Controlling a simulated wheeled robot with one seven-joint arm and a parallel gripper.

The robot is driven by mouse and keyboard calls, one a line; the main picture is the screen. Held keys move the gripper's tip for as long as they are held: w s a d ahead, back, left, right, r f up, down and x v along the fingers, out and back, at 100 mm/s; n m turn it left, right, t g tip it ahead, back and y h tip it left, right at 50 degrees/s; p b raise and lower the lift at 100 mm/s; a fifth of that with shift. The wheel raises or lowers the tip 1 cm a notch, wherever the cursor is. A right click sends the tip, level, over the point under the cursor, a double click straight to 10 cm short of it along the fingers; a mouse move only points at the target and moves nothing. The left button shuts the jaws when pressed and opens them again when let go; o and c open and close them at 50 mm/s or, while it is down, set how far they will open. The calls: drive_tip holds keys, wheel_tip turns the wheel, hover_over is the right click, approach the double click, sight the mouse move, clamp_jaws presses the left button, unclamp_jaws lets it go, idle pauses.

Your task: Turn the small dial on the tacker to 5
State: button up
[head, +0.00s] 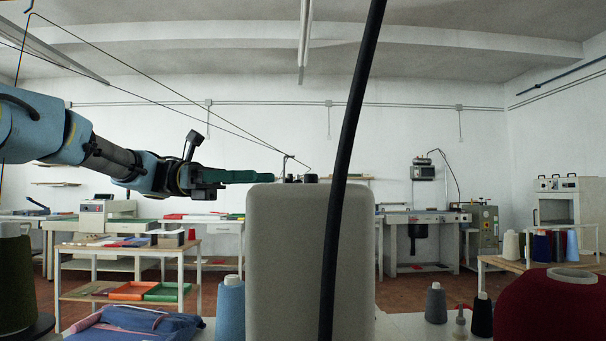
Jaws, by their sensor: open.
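A large beige machine housing (290,260), which looks like the tacker, stands upright in the middle of the head view. On its top edge are small dark knob-like parts (311,178), with a thin thread guide beside them. They are too small to tell which is the dial, and no numbers can be read. My gripper (268,177) reaches in from the left at the height of the housing's top. Its green fingers point right, with their tips just left of the dark parts. I see the fingers side-on, and whether they touch anything is unclear.
A thick black cable (350,150) crosses in front of the housing. Thin threads run down to its top from the upper left. A blue cone (230,310), folded blue cloth (135,325) and a dark red spool (552,305) stand around it. Air above the housing looks mostly free.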

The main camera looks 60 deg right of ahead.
sight(311, 179)
drive_tip(key=s, duration=0.2)
drive_tip(key=s+d, duration=0.1)
drive_tip(key=s, duration=0.5)
drive_tip(key=shift+s+d, duration=0.15)
drive_tip(key=shift+d, duration=0.2)
drive_tip(key=shift+c, duration=0.4)
clamp_jaws()
